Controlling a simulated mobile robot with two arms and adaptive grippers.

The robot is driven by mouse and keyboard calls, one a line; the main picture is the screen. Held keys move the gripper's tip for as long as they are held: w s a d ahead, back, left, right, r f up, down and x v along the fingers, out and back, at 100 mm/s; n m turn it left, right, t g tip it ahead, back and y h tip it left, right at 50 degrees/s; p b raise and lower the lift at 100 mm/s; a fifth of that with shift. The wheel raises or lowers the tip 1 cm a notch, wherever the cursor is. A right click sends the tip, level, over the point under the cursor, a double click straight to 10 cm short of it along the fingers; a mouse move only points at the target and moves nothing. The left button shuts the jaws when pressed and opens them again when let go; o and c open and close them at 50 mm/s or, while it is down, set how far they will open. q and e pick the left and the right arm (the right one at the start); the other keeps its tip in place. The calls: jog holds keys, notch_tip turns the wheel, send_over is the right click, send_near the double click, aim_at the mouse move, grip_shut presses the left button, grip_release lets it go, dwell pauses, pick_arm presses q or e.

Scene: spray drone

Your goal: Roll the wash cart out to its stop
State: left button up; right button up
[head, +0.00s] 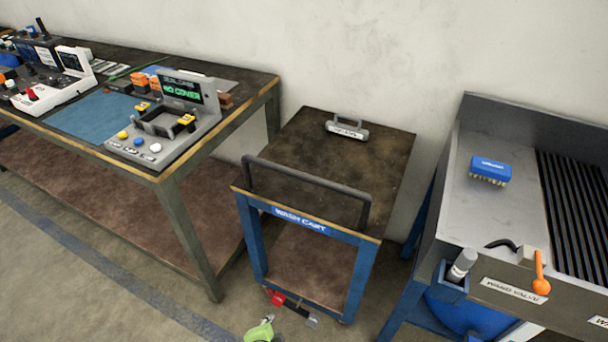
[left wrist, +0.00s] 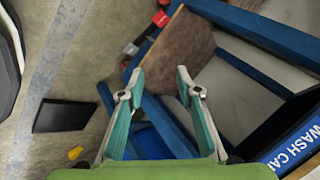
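The wash cart (head: 308,223) stands between the workbench and the metal sink unit, with a blue frame, a dark worn top and a dark bar handle (head: 307,172) on its near side. A red and black part (head: 288,304) shows low at its near side. In the left wrist view, the cart's blue label strip (left wrist: 293,148) is at the right edge. My green left gripper (head: 266,320) is low in front of the cart, partly cut off by the frame. Its teal fingers (left wrist: 160,74) are spread and empty near the cart's lower frame. My right gripper is not in view.
The workbench (head: 150,172) with a control console (head: 165,125) stands close on the left. The sink unit (head: 490,255) with a blue brush (head: 490,170) is on the right. A grey device (head: 346,130) rests on the cart top. Open floor (head: 80,275) lies in front.

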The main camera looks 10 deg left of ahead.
pick_arm(q)
jog(key=w+d+r+m+t, duration=0.2)
jog(key=w+r, duration=0.3)
jog(key=r, duration=0.3)
jog(key=w+d+r+m+t, duration=0.1)
jog(key=w+d+r+t, duration=0.1)
jog(key=w+r, duration=0.5)
jog(key=m+t+y+p, duration=0.1)
jog(key=m+t+p, duration=0.1)
jog(key=t, duration=0.3)
send_near(302, 179)
jog(key=w, duration=0.3)
jog(key=w+f, duration=0.1)
jog(key=w, duration=0.7)
jog(key=shift+w+a+f, duration=0.2)
jog(key=shift+a+f, duration=0.1)
jog(key=shift+f, duration=0.05)
grip_shut()
